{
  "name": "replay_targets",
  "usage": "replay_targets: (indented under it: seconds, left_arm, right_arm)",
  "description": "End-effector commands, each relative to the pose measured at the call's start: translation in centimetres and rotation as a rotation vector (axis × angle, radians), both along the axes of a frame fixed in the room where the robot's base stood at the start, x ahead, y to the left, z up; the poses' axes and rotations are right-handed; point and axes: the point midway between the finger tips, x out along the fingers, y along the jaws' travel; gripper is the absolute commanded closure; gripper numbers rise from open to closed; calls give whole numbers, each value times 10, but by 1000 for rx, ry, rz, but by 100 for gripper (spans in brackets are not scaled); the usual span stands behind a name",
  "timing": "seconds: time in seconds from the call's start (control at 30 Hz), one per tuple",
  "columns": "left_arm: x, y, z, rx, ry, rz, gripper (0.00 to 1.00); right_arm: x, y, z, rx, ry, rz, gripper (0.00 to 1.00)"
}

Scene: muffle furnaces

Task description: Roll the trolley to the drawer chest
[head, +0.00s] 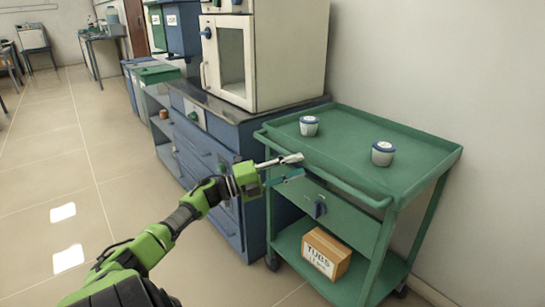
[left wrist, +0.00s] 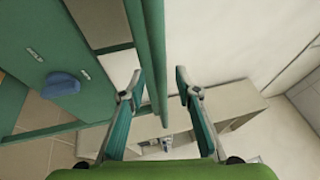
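The green trolley (head: 348,140) stands against the right wall in the head view, with a push bar (head: 345,185) along its near edge. My left gripper (head: 298,166) is at this bar. In the left wrist view the fingers of my left gripper (left wrist: 160,78) are spread, with the green bar (left wrist: 153,50) between them and gaps showing at both sides. The blue drawer chest (head: 225,200) stands close beside the trolley, to its left. The trolley's drawer has a blue knob (head: 320,209), also seen in the left wrist view (left wrist: 60,85). My right gripper is not in view.
Two lidded tubs (head: 309,126) (head: 383,153) stand on the trolley top. A TUBS carton (head: 326,254) sits on its lower shelf. A furnace (head: 265,60) stands on the chest. Open tiled floor (head: 50,180) lies to the left; the wall (head: 450,80) closes the right.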

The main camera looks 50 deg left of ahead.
Motion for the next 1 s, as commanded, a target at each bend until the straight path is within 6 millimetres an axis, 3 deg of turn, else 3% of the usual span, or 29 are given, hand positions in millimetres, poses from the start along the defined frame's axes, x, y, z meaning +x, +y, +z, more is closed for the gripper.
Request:
replay_targets:
  seconds: [0.2, 0.43, 1.0]
  left_arm:
    - [-40, 19, -10, 1, 5, 3, 70]
    - [-70, 33, -15, 0, 2, 3, 70]
    - [-78, 37, -16, 0, 0, 3, 70]
  right_arm:
    - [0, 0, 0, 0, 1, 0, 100]
    - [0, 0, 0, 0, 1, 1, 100]
    - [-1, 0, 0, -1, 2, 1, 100]
